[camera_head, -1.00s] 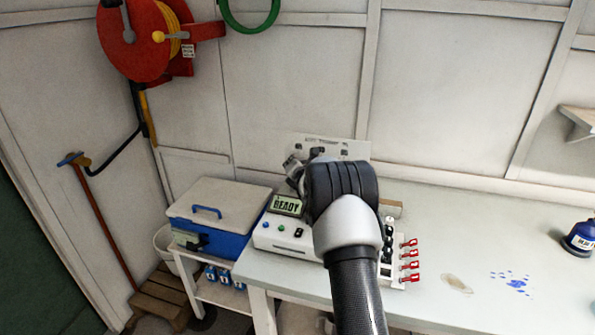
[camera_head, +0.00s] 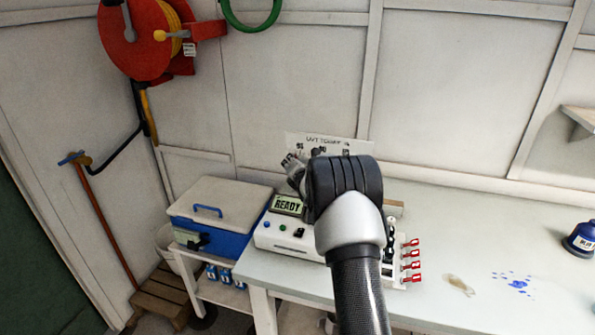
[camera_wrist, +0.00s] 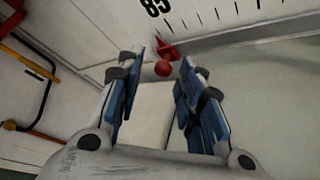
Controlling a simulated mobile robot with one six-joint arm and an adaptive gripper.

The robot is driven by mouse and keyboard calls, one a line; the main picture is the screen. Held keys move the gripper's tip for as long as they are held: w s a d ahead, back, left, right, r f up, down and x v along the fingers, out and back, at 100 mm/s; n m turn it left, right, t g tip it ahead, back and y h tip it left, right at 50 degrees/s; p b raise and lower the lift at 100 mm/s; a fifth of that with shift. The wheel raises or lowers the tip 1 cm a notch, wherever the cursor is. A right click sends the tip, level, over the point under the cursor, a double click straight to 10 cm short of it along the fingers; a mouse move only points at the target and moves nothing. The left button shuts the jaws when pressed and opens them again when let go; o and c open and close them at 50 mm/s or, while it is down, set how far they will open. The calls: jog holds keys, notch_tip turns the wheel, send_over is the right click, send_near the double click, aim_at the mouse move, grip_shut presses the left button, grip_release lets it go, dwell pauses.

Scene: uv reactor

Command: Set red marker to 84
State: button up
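The red marker (camera_wrist: 163,68) shows in the wrist view as a small red knob with a red pointer behind it. It sits at the edge of a white scale (camera_wrist: 210,14) with black tick marks and a printed number that looks like 85, seen turned over. My gripper (camera_wrist: 163,60) is open, its blue-padded fingers apart, one on each side of the red knob near the tips. I cannot tell whether either finger touches it. In the head view my gripper (camera_head: 292,166) is partly hidden by my wrist, and the marker cannot be made out.
A white device (camera_head: 285,232) with a READY display stands on the bench beside my arm. A blue box (camera_head: 225,240) with a pale lid is left of it. Red-handled valves (camera_head: 411,254) stick out right of my arm. The bench's right part is mostly clear, with blue spots.

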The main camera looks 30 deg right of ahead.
jog(key=v, duration=1)
jog(key=shift+s, duration=0.25)
jog(key=shift+a+r, duration=0.2)
jog(key=s+a+r+m+g+y, duration=0.1)
jog(key=s+a+r+m+g, duration=0.1)
jog(key=s+a+r+m, duration=0.5)
jog(key=s+a+r+m+g+y, duration=0.1)
jog(key=s+a+r+m+g, duration=0.3)
jog(key=s+a, duration=0.6)
jog(key=s+a+f+m+g+y, duration=0.1)
jog(key=s+a+m, duration=0.5)
jog(key=s, duration=0.6)
jog(key=s+a+f+m+g+y, duration=0.2)
jog(key=s+a+m, duration=0.3)
jog(key=s, duration=0.8)
jog(key=a+f, duration=0.1)
jog(key=a, duration=0.2)
jog(key=shift+s+f+m, duration=0.25)
jog(key=shift+f+m, duration=0.15)
jog(key=shift+o, duration=0.3)
